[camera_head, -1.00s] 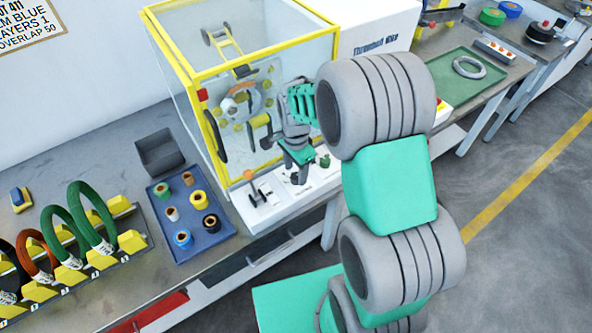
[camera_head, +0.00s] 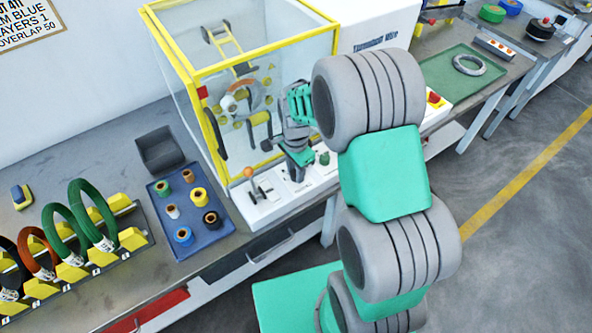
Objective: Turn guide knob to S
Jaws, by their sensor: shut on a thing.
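My gripper (camera_head: 299,172) points down at the white control panel (camera_head: 268,208) along the front of the wrapping machine. It is shut on a small control at the middle of the panel, which I take to be the guide knob. The fingers hide the knob, so I cannot read its setting. A green knob (camera_head: 323,158) stands just right of the gripper. A lever with an orange ball (camera_head: 248,172) stands to its left.
The machine's yellow-framed clear enclosure (camera_head: 190,75) rises behind the gripper. A blue tray (camera_head: 188,212) of tape rolls and a rack of coils (camera_head: 88,222) are at left. A green mat (camera_head: 455,85) with a grey coil (camera_head: 469,65) is at right.

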